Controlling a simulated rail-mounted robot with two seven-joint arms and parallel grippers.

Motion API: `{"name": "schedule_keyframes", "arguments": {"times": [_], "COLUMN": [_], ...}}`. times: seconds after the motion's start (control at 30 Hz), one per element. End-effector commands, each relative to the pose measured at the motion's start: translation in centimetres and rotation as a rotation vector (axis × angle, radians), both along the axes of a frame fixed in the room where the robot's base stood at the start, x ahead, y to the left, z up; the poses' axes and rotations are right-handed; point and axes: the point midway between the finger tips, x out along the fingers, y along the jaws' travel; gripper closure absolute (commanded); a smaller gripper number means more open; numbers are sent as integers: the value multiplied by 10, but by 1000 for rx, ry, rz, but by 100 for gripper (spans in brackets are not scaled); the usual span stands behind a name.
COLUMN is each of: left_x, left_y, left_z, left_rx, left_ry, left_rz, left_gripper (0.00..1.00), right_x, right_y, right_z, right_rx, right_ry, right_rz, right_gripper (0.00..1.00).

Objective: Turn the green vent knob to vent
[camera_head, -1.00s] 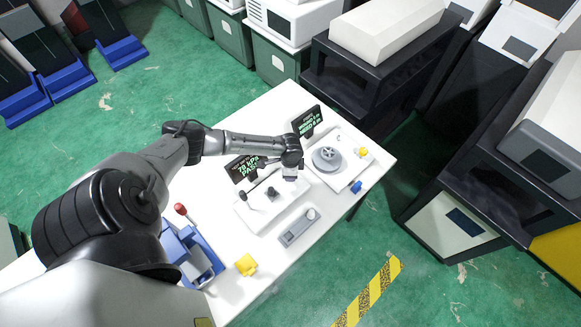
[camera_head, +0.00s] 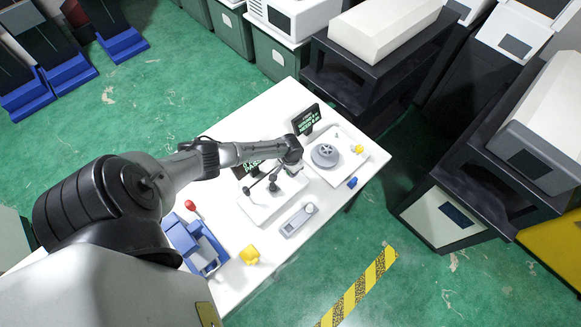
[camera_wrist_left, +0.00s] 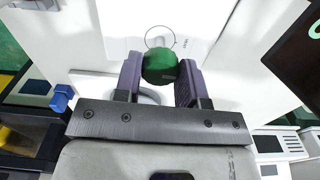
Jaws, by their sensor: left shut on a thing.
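The green vent knob (camera_wrist_left: 160,68) is in the left wrist view, between the two fingers of my left gripper (camera_wrist_left: 160,80). The gripper is shut on it. A thin ring marking with small lettering shows on the white panel just beyond the knob. In the head view my left arm reaches in from the left, and its gripper (camera_head: 292,170) is over the right end of a white block-shaped device (camera_head: 268,208). There the gripper hides the knob. My right gripper is in neither view.
A white base with a grey handwheel (camera_head: 326,155) and a small dark display (camera_head: 306,119) stand at the table's far end. A grey device (camera_head: 299,220), a yellow piece (camera_head: 250,255) and a blue fixture (camera_head: 196,243) lie nearer. Bare white table (camera_head: 232,285) shows at the front edge.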

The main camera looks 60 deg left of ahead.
Motion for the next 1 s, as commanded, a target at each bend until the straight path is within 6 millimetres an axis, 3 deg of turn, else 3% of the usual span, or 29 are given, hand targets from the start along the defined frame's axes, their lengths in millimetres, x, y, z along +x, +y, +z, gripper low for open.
{"name": "schedule_keyframes", "arguments": {"times": [0.67, 0.7, 0.93, 1.0], "left_x": [1, 1, 1, 1], "left_y": [0, 0, 0, 0], "left_z": [1, 1, 0, 0], "left_rx": [-1, -2, -1, -1], "left_ry": [-1, -1, -1, -1], "left_rz": [51, 51, 50, 50], "left_gripper": [86, 60, 38, 37], "right_x": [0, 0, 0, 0], "right_y": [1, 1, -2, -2], "right_z": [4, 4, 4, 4], "right_rx": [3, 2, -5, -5], "right_ry": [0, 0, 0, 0], "right_rz": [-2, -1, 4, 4], "right_gripper": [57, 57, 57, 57]}}
